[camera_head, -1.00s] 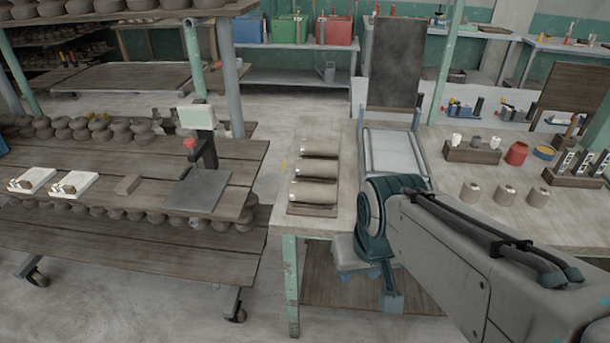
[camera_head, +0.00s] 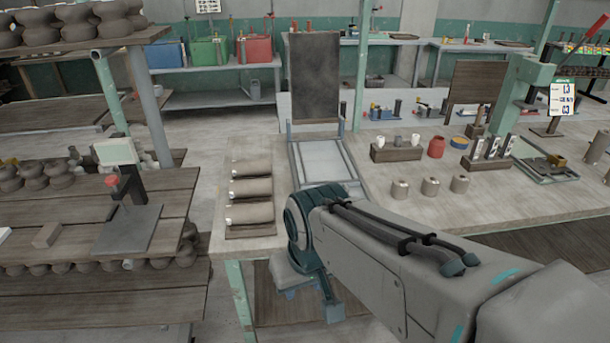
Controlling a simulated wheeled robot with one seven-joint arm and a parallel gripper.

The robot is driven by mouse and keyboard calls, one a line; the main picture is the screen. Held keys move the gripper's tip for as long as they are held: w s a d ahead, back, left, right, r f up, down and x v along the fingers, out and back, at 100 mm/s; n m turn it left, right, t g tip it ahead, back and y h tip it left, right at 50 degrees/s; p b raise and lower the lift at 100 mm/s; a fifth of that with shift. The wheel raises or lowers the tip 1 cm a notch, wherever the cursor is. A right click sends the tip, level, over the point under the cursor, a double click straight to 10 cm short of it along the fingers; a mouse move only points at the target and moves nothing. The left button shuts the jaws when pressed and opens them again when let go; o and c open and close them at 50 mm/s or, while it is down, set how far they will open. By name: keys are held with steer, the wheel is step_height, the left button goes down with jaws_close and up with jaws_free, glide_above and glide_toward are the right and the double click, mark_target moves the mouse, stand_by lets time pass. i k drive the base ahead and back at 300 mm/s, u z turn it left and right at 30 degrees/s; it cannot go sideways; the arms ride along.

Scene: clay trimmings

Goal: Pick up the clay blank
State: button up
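Three grey-brown clay rolls lie in a row on a board on the left part of the worktable: the far roll (camera_head: 251,168), the middle roll (camera_head: 250,188) and the near roll (camera_head: 249,213). Several small grey clay cylinders (camera_head: 430,186) stand upright further right on the same table (camera_head: 345,215). I cannot tell which of these pieces is the clay blank. My arm (camera_head: 400,255) reaches in from the lower right, and its elbow is at the table's front edge, right of the rolls.
A metal-framed machine with a pale bed (camera_head: 322,163) and an upright dark panel (camera_head: 314,75) stands right of the rolls. A wooden box (camera_head: 397,152) and a red jar (camera_head: 436,147) sit behind the cylinders. A slatted shelf rack (camera_head: 60,235) stands left, across a gap.

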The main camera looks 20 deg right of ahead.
mark_target(244, 215)
steer(key=u, duration=1.6)
steer(key=i, duration=1.3)
steer(key=z, duration=2.7)
